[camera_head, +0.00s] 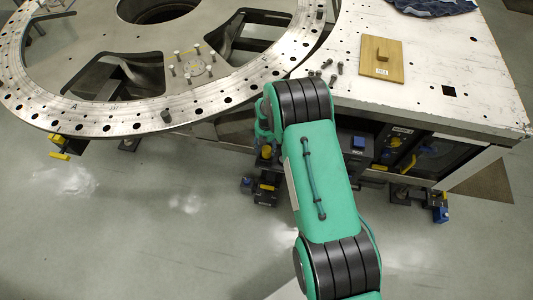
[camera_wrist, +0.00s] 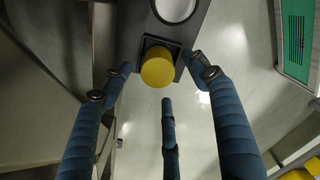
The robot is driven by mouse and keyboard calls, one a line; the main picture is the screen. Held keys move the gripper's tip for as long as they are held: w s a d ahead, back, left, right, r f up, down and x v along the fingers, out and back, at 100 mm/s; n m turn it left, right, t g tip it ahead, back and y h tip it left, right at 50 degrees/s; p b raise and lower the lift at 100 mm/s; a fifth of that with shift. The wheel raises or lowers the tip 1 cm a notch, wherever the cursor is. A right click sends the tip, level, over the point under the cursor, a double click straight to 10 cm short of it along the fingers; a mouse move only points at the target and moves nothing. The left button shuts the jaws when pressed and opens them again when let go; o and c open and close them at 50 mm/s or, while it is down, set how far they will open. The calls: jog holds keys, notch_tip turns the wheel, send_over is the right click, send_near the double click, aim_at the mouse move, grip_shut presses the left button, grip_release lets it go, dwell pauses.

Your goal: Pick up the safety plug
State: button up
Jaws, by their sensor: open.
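A yellow round-topped plug (camera_wrist: 158,68), which looks like the safety plug, sits in a dark square socket on a dark grey bracket (camera_wrist: 128,42) in the wrist view. My gripper (camera_wrist: 165,84) is open, with its blue ribbed fingers spread around the plug. One finger is to the left, one to the right and one below it. No finger visibly grips the plug, and I cannot tell whether any touches it. In the head view my green arm reaches toward the plate's lower edge; my fingers and the plug cannot be made out clearly there.
The round turret plate (camera_head: 125,117) with holes and bolts fills the upper left. A white table (camera_head: 450,75) at right holds a wooden board (camera_head: 382,60), loose bolts (camera_head: 338,68) and a blue cloth (camera_head: 432,5). Dark devices (camera_head: 358,150) sit under its edge.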

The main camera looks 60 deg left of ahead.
aim_at(266, 149)
jog(key=shift+f+b, duration=0.55)
jog(key=shift+f, duration=2.05)
jog(key=c, duration=1.4)
